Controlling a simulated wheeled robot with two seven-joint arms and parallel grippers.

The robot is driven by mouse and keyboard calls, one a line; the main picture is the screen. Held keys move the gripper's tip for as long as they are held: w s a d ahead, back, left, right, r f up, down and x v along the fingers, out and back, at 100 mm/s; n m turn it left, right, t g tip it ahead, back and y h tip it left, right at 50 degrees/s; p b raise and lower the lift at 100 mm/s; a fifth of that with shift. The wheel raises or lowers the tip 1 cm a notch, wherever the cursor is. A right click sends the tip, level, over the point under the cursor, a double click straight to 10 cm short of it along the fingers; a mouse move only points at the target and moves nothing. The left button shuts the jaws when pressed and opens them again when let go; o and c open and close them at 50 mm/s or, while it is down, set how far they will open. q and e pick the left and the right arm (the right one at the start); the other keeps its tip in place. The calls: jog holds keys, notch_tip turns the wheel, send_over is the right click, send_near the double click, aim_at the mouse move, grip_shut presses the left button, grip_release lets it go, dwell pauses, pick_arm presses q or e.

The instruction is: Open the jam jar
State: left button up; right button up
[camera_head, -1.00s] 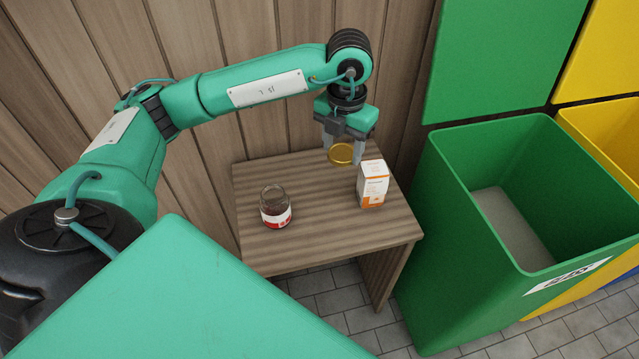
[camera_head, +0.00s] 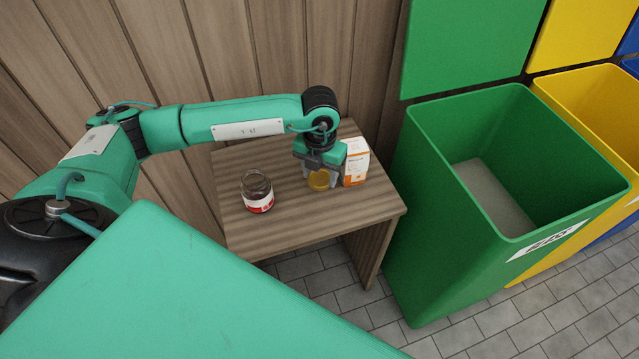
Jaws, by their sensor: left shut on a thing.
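The jam jar (camera_head: 257,192) is clear glass with a red and white label and dark red contents. It stands upright on the left part of the wooden workbench (camera_head: 285,231), with its mouth uncovered. My left gripper (camera_head: 320,179) is to the right of the jar, low over the bench, shut on the round golden lid (camera_head: 319,180). The lid is apart from the jar. I cannot tell whether the lid touches the bench top. My right gripper is not in view.
A white and orange carton (camera_head: 355,164) stands close to the right of my left gripper. A green bin (camera_head: 430,215) stands right of the bench, with a yellow bin (camera_head: 590,105) beyond it. The bench front is clear. A plank wall is behind.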

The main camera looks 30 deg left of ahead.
aim_at(319, 178)
pick_arm(q)
jog(key=shift+f, duration=2.3)
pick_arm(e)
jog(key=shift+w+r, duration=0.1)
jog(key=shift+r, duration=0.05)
pick_arm(q)
jog(key=shift+f, duration=0.1)
jog(key=o, duration=1.1)
jog(key=shift+c, duration=0.2)
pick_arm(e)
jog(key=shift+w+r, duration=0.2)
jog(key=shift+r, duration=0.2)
